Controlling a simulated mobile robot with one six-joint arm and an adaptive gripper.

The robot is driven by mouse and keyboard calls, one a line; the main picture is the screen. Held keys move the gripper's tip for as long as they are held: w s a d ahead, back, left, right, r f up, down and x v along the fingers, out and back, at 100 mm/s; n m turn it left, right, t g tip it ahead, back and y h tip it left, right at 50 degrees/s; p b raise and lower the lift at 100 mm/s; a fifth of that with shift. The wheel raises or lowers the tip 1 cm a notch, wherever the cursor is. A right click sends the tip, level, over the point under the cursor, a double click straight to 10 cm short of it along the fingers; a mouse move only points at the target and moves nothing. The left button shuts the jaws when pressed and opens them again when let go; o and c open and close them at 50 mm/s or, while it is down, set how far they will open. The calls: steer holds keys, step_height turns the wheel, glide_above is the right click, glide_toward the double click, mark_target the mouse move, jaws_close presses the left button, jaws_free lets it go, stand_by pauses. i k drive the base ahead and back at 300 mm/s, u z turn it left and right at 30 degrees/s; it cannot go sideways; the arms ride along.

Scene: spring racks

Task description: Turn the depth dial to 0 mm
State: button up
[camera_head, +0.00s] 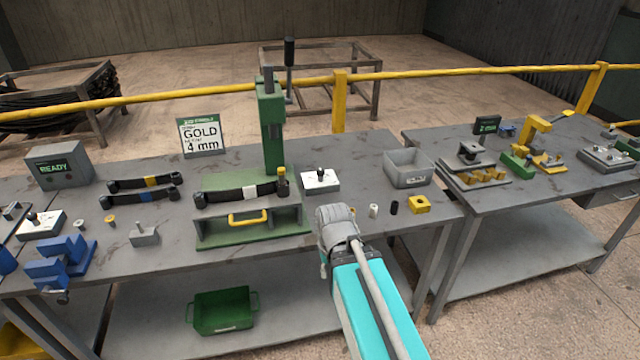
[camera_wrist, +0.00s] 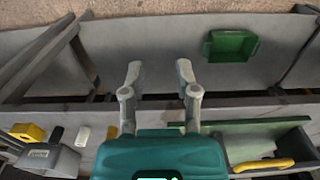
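A white plate with a black knob (camera_head: 320,180) lies on the bench right of the green press (camera_head: 270,130); it looks like a dial, but its scale is too small to read. A similar white plate with a black knob (camera_head: 40,224) lies at the far left. I cannot tell from markings which is the depth dial. My gripper shows in the wrist view (camera_wrist: 159,72), its two fingers apart with nothing between them. It is near the bench's front edge, apart from both knobs. In the head view my arm hides its fingers.
A sign (camera_head: 201,136) reads "GOLD" and "4 mm". A grey box (camera_head: 60,167) reads "READY". Dark leaf springs (camera_head: 147,182) lie left of the press. A grey bin (camera_head: 408,168) and yellow block (camera_head: 419,204) stand right. A green bin (camera_head: 221,311) is on the lower shelf.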

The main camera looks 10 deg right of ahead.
mark_target(320, 172)
steer(key=k, duration=0.65)
steer(key=z, duration=0.45)
steer(key=i, duration=1.25)
steer(key=u, duration=0.45)
